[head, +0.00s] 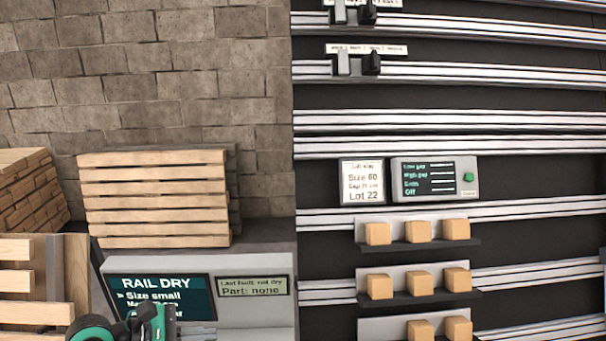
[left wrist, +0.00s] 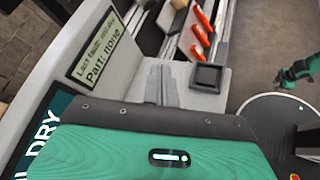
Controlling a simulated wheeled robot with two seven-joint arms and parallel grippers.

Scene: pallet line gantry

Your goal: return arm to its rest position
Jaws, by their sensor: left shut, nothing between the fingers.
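My left gripper (head: 158,312) shows at the bottom left of the head view, in front of the grey console with the RAIL DRY screen (head: 158,291). In the left wrist view its grey fingers (left wrist: 162,84) are together with nothing between them, beyond the green wrist housing. They are close to the console's grey face; whether they touch it I cannot tell. A green and dark arm part (left wrist: 300,70), seemingly my right arm, shows at the right edge of the left wrist view. Its fingers are not clear.
A rail wall with shelves of wooden blocks (head: 418,231) and a control panel (head: 435,179) stands right. Pallets (head: 153,199) stand behind left. Orange-red pieces (left wrist: 198,35) lie beyond the console.

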